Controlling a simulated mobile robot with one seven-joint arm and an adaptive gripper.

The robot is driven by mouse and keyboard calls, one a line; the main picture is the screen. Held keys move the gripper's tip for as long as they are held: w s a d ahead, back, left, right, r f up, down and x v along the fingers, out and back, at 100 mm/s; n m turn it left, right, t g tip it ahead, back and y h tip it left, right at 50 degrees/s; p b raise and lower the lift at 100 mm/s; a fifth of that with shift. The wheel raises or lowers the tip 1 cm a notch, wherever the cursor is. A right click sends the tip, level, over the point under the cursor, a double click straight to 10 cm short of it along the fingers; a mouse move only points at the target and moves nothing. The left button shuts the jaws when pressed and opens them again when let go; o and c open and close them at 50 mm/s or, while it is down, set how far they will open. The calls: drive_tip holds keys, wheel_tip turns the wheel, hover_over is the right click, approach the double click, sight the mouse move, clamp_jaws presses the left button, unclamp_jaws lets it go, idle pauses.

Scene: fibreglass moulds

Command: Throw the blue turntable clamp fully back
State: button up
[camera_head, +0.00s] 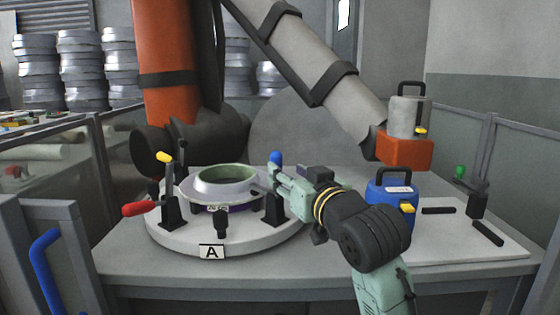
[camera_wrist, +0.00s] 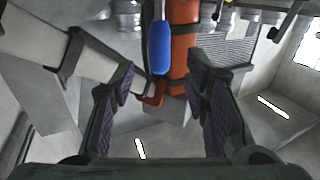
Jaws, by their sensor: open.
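The round turntable (camera_head: 170,235) carries a ring-shaped mould (camera_head: 222,182) with toggle clamps around it. The blue clamp handle (camera_head: 275,158) stands up at the back right of the turntable, its lower part hidden behind my gripper. My gripper (camera_head: 268,180) reaches in from the right, close to the blue handle. In the wrist view the blue handle (camera_wrist: 160,48) appears upright between the two open fingers (camera_wrist: 160,85), nearer the upper part of the picture. Nothing is gripped. I cannot tell whether a finger touches the handle.
A red clamp handle (camera_head: 140,209) sticks out left and a yellow one (camera_head: 164,157) stands up at the back left. A large orange and grey machine arm (camera_head: 165,45) is behind.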

sight(279, 165)
drive_tip(key=p+x, duration=0.1)
drive_tip(key=x, duration=0.6)
drive_tip(key=shift+w, duration=0.25)
drive_tip(key=shift+c, duration=0.3)
clamp_jaws()
